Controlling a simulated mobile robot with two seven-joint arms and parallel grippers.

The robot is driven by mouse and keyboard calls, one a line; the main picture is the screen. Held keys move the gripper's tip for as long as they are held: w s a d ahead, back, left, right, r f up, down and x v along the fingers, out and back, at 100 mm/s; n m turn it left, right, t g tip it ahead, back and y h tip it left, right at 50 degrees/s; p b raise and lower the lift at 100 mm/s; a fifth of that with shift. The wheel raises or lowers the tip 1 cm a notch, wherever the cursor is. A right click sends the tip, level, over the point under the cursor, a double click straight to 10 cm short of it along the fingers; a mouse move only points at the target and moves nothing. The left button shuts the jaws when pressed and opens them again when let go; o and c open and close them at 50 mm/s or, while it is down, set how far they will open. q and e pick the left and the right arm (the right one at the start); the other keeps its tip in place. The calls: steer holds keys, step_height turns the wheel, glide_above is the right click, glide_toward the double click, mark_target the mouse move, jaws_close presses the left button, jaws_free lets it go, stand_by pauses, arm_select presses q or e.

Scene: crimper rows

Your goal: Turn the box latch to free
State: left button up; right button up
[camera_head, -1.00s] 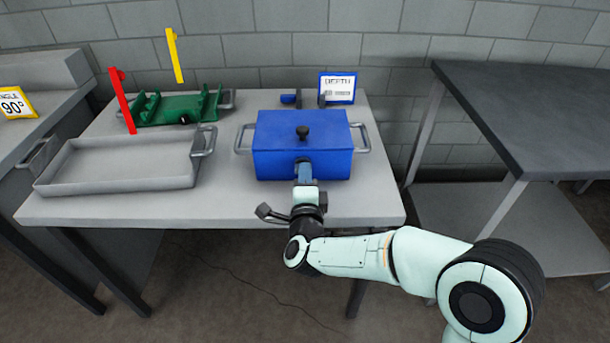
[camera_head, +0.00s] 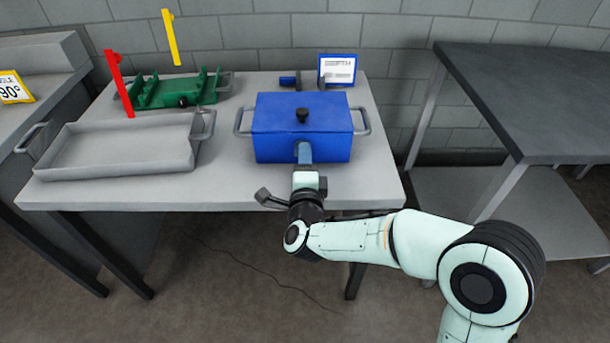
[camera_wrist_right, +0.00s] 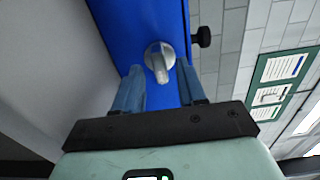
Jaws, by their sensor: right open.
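The blue box (camera_head: 275,143) stands on the grey table with a black knob (camera_head: 302,115) on its lid. Its latch (camera_wrist_right: 160,60), a grey round boss with a short pale lever, is on the blue face in the right wrist view. In the head view the latch is hidden behind my right gripper (camera_head: 304,152), which reaches the front of the box. In the right wrist view my right gripper (camera_wrist_right: 159,72) is open, its two blue fingers on either side of the lever. Gaps show between lever and fingers. My left gripper is not in view.
A grey tray (camera_head: 115,170) and a green fixture (camera_head: 165,92) lie left on the table (camera_head: 225,180). A red post (camera_head: 119,85) and a yellow post (camera_head: 171,38) rise there. A blue-framed sign (camera_head: 338,69) stands behind the box. A dark table (camera_head: 540,100) is at right.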

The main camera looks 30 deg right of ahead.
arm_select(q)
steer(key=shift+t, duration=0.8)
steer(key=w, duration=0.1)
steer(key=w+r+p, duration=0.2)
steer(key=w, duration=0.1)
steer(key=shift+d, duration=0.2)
arm_select(e)
steer(key=v, duration=1.2)
steer(key=shift+s, duration=0.4)
steer(key=shift+a, duration=0.1)
